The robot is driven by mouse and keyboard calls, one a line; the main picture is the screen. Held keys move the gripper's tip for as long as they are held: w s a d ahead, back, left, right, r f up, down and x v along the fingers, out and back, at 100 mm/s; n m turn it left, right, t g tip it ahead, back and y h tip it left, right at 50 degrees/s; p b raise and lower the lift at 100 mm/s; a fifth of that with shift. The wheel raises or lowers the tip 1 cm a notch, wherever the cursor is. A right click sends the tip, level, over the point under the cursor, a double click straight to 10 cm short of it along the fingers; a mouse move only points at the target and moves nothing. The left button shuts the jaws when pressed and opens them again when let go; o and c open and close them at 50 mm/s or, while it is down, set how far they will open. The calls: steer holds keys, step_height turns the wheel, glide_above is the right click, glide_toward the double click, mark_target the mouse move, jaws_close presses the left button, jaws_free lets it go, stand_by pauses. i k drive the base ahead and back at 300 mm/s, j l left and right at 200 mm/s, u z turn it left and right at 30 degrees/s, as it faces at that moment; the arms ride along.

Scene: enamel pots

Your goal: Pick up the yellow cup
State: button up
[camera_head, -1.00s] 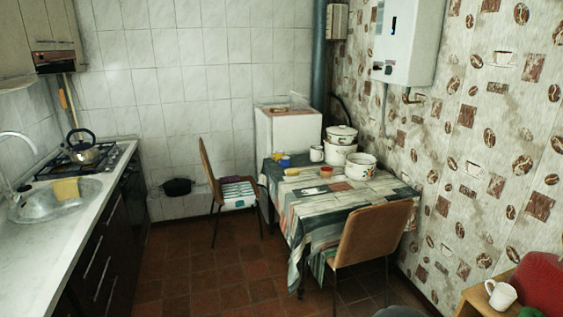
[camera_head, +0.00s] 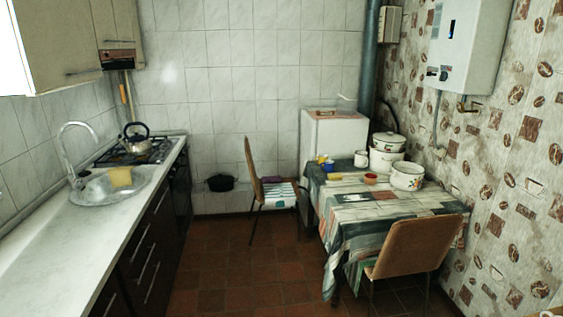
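A small yellow cup (camera_head: 322,159) stands at the far left corner of the table (camera_head: 385,205). A small blue item (camera_head: 329,165) stands close beside it, in front and to the right. The table is covered with a patterned cloth and stands against the right wall. My gripper is not in view, so I cannot see whether it is open or shut.
Enamel pots (camera_head: 407,175), a white mug (camera_head: 361,158) and a red bowl (camera_head: 370,178) stand on the table. One chair (camera_head: 256,172) is at its left side, another (camera_head: 415,247) in front. The tiled floor (camera_head: 250,270) between counter (camera_head: 70,235) and table is clear.

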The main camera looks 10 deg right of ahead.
mark_target(321, 160)
steer(key=i+u, duration=0.15)
steer(key=i, duration=0.7)
steer(key=i+u, duration=0.15)
steer(key=i, duration=0.65)
steer(key=i+z, duration=0.15)
steer(key=i, duration=0.95)
steer(key=i+j+z, duration=0.15)
steer(key=i, duration=0.9)
steer(key=i+l+z, duration=0.1)
steer(key=i+z, duration=0.35)
steer(key=i+j+z, duration=0.15)
steer(key=i+z, duration=0.3)
steer(key=i, duration=0.15)
steer(key=i+j+z, duration=0.3)
steer(key=i+z, duration=0.15)
steer(key=i, duration=0.1)
